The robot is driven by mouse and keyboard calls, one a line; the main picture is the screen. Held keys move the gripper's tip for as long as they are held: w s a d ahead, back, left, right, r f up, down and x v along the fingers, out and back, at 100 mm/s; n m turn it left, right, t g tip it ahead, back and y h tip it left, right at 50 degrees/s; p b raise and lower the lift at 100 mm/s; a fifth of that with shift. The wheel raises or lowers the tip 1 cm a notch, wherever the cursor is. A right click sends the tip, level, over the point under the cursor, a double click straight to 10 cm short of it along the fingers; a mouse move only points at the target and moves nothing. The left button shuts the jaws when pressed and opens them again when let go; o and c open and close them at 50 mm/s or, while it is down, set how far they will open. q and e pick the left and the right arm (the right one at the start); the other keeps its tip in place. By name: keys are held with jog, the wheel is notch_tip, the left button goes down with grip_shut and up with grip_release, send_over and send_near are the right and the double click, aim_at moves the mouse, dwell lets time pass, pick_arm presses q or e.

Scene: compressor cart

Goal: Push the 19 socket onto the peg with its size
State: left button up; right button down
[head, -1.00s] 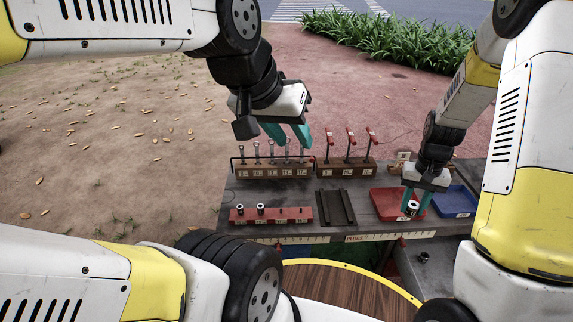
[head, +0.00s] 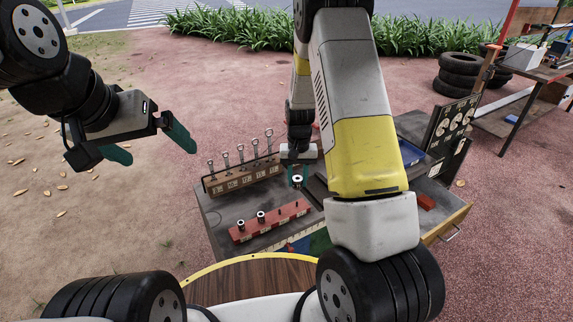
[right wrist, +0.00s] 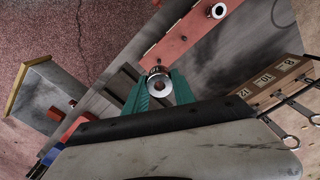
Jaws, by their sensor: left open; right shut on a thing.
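My right gripper (head: 297,172) is shut on a metal socket (head: 297,181), held beyond the right end of the red peg rail (head: 270,222). The right wrist view shows the socket (right wrist: 159,85) between the teal fingers, its round opening facing the camera; no size can be read on it. Two sockets stand upright on the rail's left part, one at the end (head: 240,226) and one beside it (head: 261,217). Bare pegs (head: 280,210) show to their right. The rail's size labels are too small to read. My left gripper (head: 151,147) is open and empty, left of the bench.
A brown spanner rack (head: 240,177) stands along the back of the bench; its labels show in the right wrist view (right wrist: 268,84). A blue tray (head: 410,152) is partly hidden behind my right arm. The dark bench top between rail and rack is clear.

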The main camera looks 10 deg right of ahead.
jog(key=shift+f, duration=0.15)
jog(key=shift+d+f, duration=0.1)
jog(key=shift+f, duration=2.65)
jog(key=shift+f, duration=1.7)
jog(key=c, duration=1)
grip_release()
jog(key=shift+o, duration=0.2)
jog(key=shift+r, duration=3.95)
